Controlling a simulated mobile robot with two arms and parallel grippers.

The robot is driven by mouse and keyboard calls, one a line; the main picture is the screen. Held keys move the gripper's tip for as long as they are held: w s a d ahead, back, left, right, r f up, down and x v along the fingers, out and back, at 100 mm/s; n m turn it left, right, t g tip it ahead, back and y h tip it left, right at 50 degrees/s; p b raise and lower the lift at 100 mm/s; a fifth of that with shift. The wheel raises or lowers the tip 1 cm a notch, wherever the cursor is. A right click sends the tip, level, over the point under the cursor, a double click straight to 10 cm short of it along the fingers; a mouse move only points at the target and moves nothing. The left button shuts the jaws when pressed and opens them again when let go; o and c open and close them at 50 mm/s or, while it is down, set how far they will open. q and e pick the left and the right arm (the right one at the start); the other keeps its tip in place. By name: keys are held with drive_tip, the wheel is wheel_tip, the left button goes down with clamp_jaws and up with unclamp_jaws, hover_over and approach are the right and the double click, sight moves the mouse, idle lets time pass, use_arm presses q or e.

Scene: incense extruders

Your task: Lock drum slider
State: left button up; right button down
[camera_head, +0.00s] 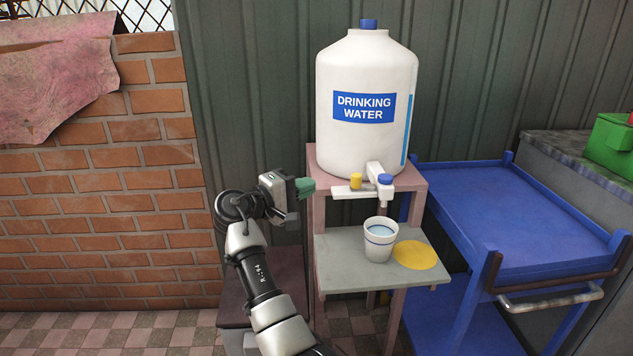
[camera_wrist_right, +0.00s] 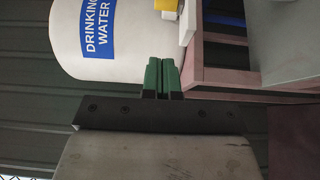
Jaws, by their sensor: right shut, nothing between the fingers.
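The white water drum (camera_head: 366,110) with a "DRINKING WATER" label stands on a pinkish stand. Low on its front is a white tap (camera_head: 377,172) with a blue cap. A white slider bar (camera_head: 345,191) with a yellow knob (camera_head: 356,181) sits left of the tap; the knob also shows at the top of the right wrist view (camera_wrist_right: 166,4). My right gripper (camera_head: 306,187), with green fingertips, is shut and empty, left of the slider and apart from it. In the wrist view its fingers (camera_wrist_right: 161,76) are together beside the stand's edge. My left gripper is out of view.
A white cup (camera_head: 380,240) of water stands on the grey lower shelf (camera_head: 340,270) below the tap, beside a yellow disc (camera_head: 415,255). A blue cart (camera_head: 510,220) is close on the right. A brick wall (camera_head: 100,200) is on the left.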

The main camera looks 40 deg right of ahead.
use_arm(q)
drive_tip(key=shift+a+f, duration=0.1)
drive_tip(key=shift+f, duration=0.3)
use_arm(e)
drive_tip(key=shift+a, duration=2.75)
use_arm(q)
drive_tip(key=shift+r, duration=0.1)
